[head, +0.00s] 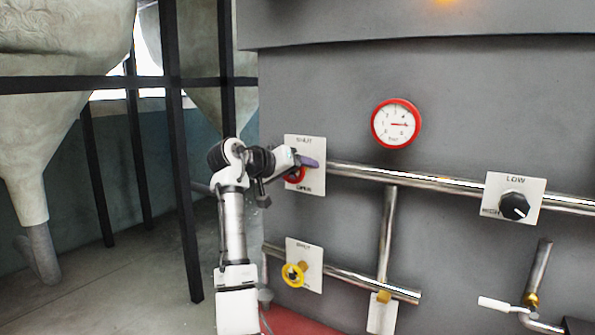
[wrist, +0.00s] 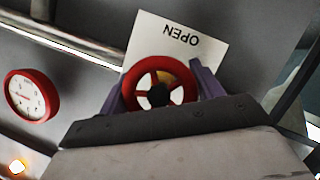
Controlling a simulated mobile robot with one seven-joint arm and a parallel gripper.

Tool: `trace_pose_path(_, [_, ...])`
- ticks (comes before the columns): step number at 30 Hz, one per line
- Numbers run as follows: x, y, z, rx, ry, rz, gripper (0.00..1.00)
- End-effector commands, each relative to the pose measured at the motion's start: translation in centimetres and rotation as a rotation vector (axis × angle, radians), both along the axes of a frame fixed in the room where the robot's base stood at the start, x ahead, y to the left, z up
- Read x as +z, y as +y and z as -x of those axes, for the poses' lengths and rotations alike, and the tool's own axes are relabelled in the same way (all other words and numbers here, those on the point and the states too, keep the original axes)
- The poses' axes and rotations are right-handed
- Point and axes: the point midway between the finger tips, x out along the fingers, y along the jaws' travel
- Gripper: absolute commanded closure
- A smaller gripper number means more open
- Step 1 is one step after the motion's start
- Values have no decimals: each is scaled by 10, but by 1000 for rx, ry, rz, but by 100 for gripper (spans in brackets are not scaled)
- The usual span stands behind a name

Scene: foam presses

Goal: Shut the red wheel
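The red wheel (head: 294,176) is on a white plate (head: 317,182) on the grey wall, with SHUT printed above and OPEN below. In the head view my arm and gripper hide much of it. In the wrist view the red wheel (wrist: 160,62) has spokes and a dark hub, and the word OPEN reads upside down beyond it. My gripper (wrist: 160,82) has its two purple fingers apart, one on each side of the wheel. They are close to the rim; whether they touch it is not clear. One purple finger (head: 309,163) shows in the head view.
A red-rimmed gauge (head: 396,123) is to the upper right. A steel pipe (head: 420,180) runs right from the plate. A yellow wheel (head: 294,274) is below, and a black LOW knob (head: 514,206) is at right. Dark posts (head: 178,150) stand left of my arm.

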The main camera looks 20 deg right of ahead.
Motion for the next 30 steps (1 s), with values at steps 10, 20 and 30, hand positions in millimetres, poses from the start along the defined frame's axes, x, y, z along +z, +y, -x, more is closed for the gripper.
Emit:
trace_pose_path(10, [0,0,0,0,1,2,14])
trace_pose_path(20, [6,25,11,3,-2,5,14])
trace_pose_path(30, [31,91,42,3,-1,2,14])
